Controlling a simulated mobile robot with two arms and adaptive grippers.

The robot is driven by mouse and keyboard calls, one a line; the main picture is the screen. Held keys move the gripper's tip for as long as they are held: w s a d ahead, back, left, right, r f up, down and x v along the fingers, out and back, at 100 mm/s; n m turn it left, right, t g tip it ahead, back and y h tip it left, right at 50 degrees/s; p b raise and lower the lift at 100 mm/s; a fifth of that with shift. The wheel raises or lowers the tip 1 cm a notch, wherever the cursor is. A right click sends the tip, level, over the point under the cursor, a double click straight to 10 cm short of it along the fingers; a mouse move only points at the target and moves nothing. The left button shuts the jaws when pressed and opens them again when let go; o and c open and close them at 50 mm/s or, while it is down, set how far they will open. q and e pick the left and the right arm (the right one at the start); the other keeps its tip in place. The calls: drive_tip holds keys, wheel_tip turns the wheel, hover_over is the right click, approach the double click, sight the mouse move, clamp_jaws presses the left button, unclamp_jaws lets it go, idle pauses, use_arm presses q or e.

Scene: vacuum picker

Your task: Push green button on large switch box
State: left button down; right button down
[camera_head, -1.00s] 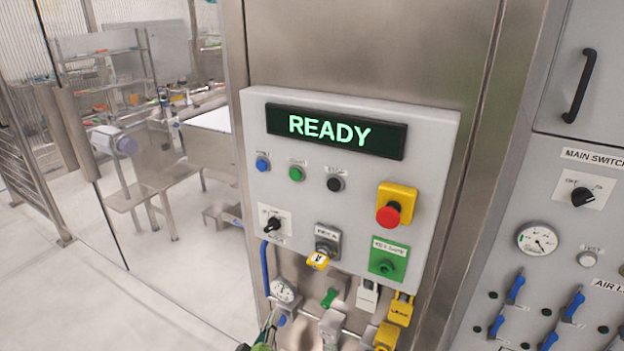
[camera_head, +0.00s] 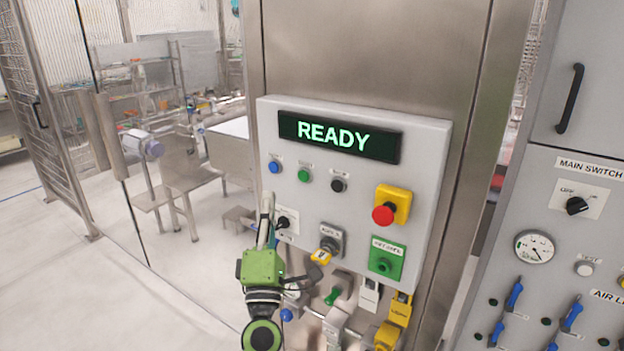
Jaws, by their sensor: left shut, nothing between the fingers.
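The large switch box (camera_head: 360,215) is a light grey panel on a steel column, with a lit display (camera_head: 340,137) reading READY. A small round green button (camera_head: 304,175) sits under the display, between a blue button (camera_head: 274,167) and a black one (camera_head: 339,185). A larger green button (camera_head: 384,265) sits on a green plate at the lower right of the box. My left gripper (camera_head: 267,199) is shut and empty, pointing up by the box's lower left edge. Its tips appear below and left of the small green button, apart from it. It partly covers a rotary switch.
A red emergency button (camera_head: 384,215) on a yellow base sticks out at right. A keyed switch (camera_head: 330,241) with a yellow tag is at lower middle. Valves and yellow locks (camera_head: 400,310) crowd below the box. A cabinet (camera_head: 580,220) stands at right; floor is free at left.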

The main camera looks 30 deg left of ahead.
sight(303, 176)
use_arm(q)
drive_tip(key=shift+a, duration=0.15)
use_arm(e)
drive_tip(key=shift+a, duration=0.15)
